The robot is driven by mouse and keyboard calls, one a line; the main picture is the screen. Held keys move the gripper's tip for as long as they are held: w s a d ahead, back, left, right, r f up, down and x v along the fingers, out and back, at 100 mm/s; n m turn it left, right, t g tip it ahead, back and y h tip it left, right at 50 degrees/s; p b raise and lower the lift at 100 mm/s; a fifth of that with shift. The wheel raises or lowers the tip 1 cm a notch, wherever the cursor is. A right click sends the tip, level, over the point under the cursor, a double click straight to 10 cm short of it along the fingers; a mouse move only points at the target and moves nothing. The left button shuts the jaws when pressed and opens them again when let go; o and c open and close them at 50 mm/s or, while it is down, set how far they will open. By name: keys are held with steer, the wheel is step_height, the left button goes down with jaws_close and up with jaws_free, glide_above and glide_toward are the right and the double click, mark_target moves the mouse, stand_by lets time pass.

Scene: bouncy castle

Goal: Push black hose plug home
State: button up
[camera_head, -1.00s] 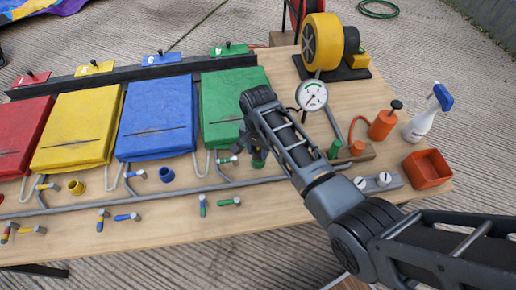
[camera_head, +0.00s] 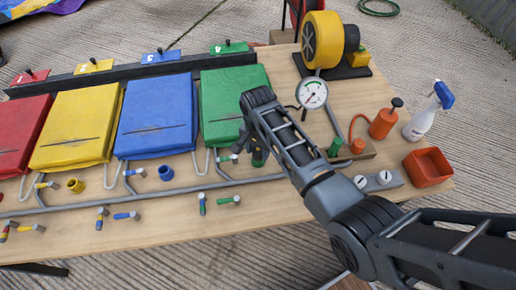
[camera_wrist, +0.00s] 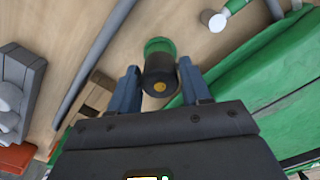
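The black hose plug (camera_wrist: 160,78) has a yellow dot at its centre and sits at a green socket (camera_wrist: 158,46) in the wrist view. How deep it sits cannot be told. My gripper (camera_wrist: 158,78) is open around the plug, one finger on each side, with gaps visible beside it. In the head view my gripper (camera_head: 248,150) is low over the table in front of the green pad (camera_head: 228,115). The green socket (camera_head: 259,161) shows partly beneath it; the plug there is mostly hidden.
A grey pipe (camera_head: 120,198) runs along the table with coloured valves. A pressure gauge (camera_head: 312,94), an orange bottle (camera_head: 384,120), a white spray bottle (camera_head: 424,118) and an orange bin (camera_head: 428,168) stand to the right.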

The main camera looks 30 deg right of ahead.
steer(key=o, duration=0.4)
steer(key=shift+c, duration=0.2)
steer(key=shift+r, duration=3.95)
steer(key=shift+s+f, duration=0.1)
